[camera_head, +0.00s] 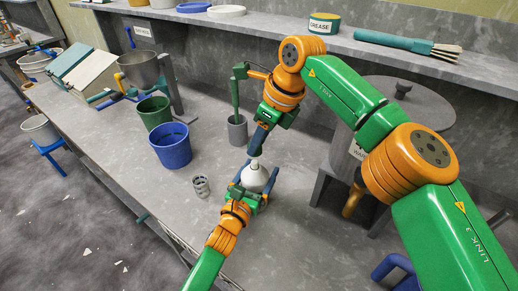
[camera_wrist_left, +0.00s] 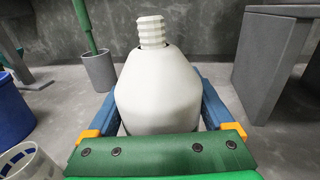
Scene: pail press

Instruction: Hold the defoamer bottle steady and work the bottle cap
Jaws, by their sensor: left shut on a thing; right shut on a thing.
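My left gripper (camera_head: 254,188) is shut on the bottle's body, with one blue finger on each side. My right gripper (camera_head: 256,150) points down just over the neck and is shut. The bottle cap is hidden between its fingers; no right finger shows in the left wrist view.
A grey cup with a green handle (camera_head: 237,130) stands behind the bottle. A blue pail (camera_head: 171,146), a green pail (camera_head: 154,112) and a clear cup (camera_head: 201,187) stand to the left.

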